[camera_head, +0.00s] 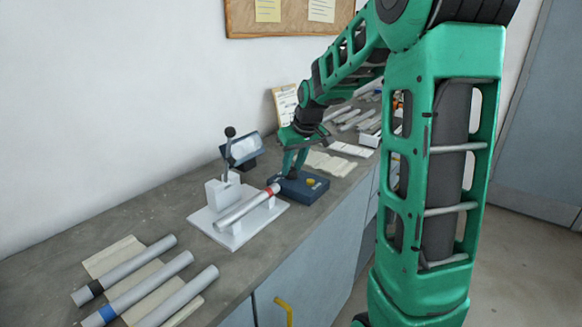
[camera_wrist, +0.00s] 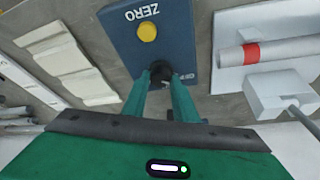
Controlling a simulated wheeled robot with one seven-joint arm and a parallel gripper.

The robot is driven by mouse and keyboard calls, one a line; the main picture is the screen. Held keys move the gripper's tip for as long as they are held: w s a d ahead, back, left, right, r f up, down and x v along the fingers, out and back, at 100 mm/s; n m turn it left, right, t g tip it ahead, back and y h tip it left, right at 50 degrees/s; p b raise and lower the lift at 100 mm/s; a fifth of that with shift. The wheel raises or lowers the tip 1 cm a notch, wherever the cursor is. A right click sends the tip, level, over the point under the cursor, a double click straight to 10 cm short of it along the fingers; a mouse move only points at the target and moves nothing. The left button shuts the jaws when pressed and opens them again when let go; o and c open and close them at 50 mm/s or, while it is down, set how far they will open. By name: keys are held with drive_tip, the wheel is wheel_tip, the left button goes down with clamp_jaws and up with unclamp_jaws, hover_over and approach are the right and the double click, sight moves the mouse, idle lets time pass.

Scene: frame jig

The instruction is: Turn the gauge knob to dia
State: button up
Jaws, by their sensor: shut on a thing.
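The dark blue gauge box (camera_head: 312,194) sits on the grey bench beside the white jig. It also shows in the wrist view (camera_wrist: 125,38), with a yellow button (camera_wrist: 147,32) and the word ZERO. My gripper (camera_head: 289,175) reaches down over the box. In the wrist view its two green fingers (camera_wrist: 161,78) are shut on the small black knob (camera_wrist: 160,67), one on each side. The knob's setting cannot be read; the lettering near it is partly covered by the fingers. A dark-framed display (camera_head: 243,149) with a pale screen stands behind the jig; its reading is too small to tell.
The white jig (camera_head: 205,215) holds a grey tube (camera_head: 243,211) with a red band, close beside the box. An upright lever (camera_head: 229,147) with a black ball stands on it. Several banded tubes (camera_head: 150,290) lie at front left. Pale strips (camera_head: 330,162) lie beyond the box.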

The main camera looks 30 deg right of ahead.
drive_tip(key=shift+a, duration=0.1)
drive_tip(key=m, duration=0.2)
drive_tip(key=m+h, duration=0.1)
drive_tip(key=m, duration=0.1)
drive_tip(key=m+h, duration=0.1)
drive_tip(key=m, duration=0.1)
drive_tip(key=shift+w+a+g, duration=0.15)
drive_tip(key=shift+a+g, duration=0.1)
drive_tip(key=shift+g, duration=0.05)
drive_tip(key=m, duration=0.2)
drive_tip(key=m+g+h, duration=0.1)
drive_tip(key=m, duration=0.2)
drive_tip(key=shift+w+a+m+g+h, duration=0.15)
drive_tip(key=shift+m+g+h, duration=0.15)
drive_tip(key=o, duration=1)
drive_tip(key=shift+o, duration=0.2)
drive_tip(key=v, duration=1)
drive_tip(key=shift+a+r, duration=0.2)
drive_tip(key=shift+r, duration=0.15)
